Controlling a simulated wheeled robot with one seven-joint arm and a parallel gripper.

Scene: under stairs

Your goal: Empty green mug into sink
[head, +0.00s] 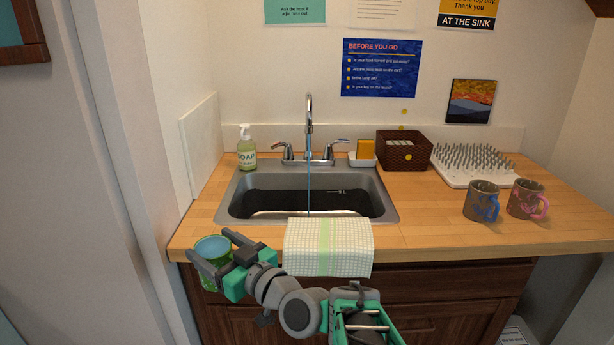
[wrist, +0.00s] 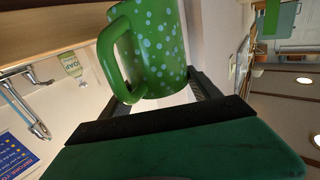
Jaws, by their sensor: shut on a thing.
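The green mug (wrist: 158,50) has pale dots and a handle. My gripper (wrist: 195,88) is shut on it in the wrist view. In the head view the mug (head: 212,246) is upright, its light blue inside facing up, with my gripper (head: 212,254) around it. It is in front of the counter's front edge, left of the towel. The sink (head: 236,207) is set in the wooden counter, behind and to the right of the mug. A thin blue stream runs from the faucet (head: 309,125) into the sink. I cannot tell what the mug holds.
A checked towel (head: 305,250) hangs over the counter's front edge. A soap bottle (head: 246,150) stands behind the sink's left corner. A dark basket (head: 404,152), a drying rack (head: 465,165) and two mugs (head: 481,202) (head: 526,199) are on the right. A wall is close on the left.

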